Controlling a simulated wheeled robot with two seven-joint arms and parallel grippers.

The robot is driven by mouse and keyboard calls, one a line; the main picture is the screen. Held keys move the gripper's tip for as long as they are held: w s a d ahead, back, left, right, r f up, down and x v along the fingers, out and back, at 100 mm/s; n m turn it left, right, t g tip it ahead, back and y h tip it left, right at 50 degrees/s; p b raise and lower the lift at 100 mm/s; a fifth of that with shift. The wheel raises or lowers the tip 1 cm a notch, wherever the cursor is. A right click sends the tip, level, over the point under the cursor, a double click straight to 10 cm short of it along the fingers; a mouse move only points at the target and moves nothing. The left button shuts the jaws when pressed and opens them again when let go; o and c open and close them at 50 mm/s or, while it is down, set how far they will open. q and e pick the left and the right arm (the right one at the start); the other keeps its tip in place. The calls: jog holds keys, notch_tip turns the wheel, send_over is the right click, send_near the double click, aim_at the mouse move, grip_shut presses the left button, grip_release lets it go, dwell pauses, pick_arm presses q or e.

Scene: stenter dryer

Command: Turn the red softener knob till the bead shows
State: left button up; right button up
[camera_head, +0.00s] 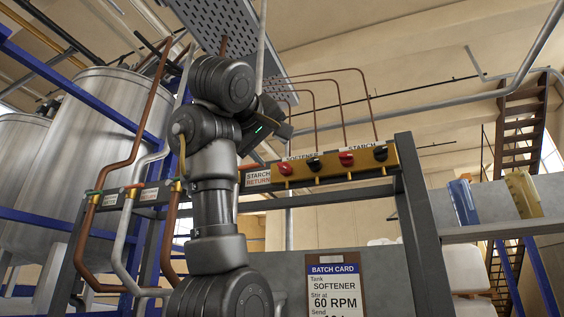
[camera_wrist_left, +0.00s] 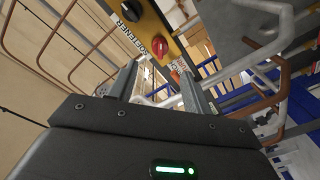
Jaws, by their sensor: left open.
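The red softener knob (camera_head: 285,168) is the leftmost on the yellow panel (camera_head: 330,169), by the SOFTENER label. In the left wrist view the red knob (camera_wrist_left: 160,47) shows beyond the fingertips, with the black softener knob (camera_wrist_left: 130,12) farther up. My left gripper (camera_head: 282,130) is above and a little left of the red knob in the head view, its fingers hard to make out. In the left wrist view my left gripper (camera_wrist_left: 160,82) is open, with nothing between its fingers and apart from the knob. No bead can be made out. My right gripper is not in view.
A red starch knob (camera_head: 346,158) and black knobs (camera_head: 380,153) sit farther right on the panel. A batch card (camera_head: 335,285) reading SOFTENER, 60 RPM hangs below. Brown pipes (camera_head: 343,112) rise behind the panel. A grey perforated tray (camera_head: 222,35) is overhead.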

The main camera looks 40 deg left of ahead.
aim_at(282, 166)
pick_arm(q)
jog(key=p+x, duration=0.4)
jog(key=x, duration=0.5)
jog(key=shift+a+p, duration=0.15)
jog(key=shift+p, duration=0.25)
jog(key=shift+w, duration=0.1)
jog(key=c, duration=1)
